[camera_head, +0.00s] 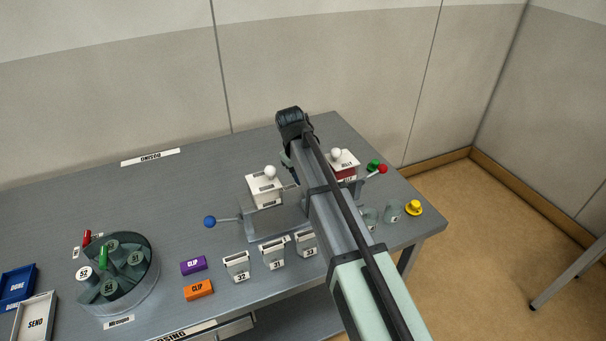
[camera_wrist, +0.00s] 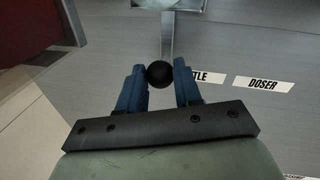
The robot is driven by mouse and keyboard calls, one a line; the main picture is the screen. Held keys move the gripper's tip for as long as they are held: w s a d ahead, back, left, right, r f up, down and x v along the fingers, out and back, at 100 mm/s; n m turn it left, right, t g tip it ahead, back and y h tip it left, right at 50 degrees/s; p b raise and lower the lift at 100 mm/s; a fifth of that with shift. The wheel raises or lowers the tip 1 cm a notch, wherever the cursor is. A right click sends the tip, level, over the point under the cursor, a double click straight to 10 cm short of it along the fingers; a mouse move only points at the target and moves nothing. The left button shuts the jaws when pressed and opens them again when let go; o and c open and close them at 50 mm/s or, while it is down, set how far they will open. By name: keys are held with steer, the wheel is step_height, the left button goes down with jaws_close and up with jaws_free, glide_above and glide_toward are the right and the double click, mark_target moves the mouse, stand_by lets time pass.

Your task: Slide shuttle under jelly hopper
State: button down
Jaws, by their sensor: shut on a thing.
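In the wrist view my gripper (camera_wrist: 158,85) has its two blue fingers shut on a black ball knob (camera_wrist: 160,74). The knob ends a straight grey rod (camera_wrist: 167,38) that runs to a pale part at the top edge. A partly covered label ending in "TLE" (camera_wrist: 213,79) lies beside the right finger, so the knob appears to be the shuttle's. In the head view the jelly hopper (camera_head: 345,160), white with a red band, stands just right of my arm. A second white hopper (camera_head: 264,188) stands left of it. My arm hides the knob and the shuttle there.
Blue (camera_head: 210,221) and red (camera_head: 382,169) ball levers stick out beside the hoppers. Several white cups (camera_head: 273,254) stand in front, with purple (camera_head: 193,265) and orange (camera_head: 198,290) clip blocks to their left. A round carousel (camera_head: 120,283) stands farther left.

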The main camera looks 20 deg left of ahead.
steer(key=shift+w, duration=0.1)
steer(key=shift+w+d, duration=1.2)
steer(key=shift+d, duration=0.1)
steer(key=c, duration=0.8)
jaws_free()
steer(key=r, duration=0.4)
steer(key=s+a+r, duration=0.1)
steer(key=r, duration=0.4)
steer(key=s+r, duration=0.1)
steer(key=r, duration=0.3)
steer(key=shift+s+a+r, duration=0.1)
steer(key=shift+a+r, duration=0.15)
steer(key=shift+r, duration=0.05)
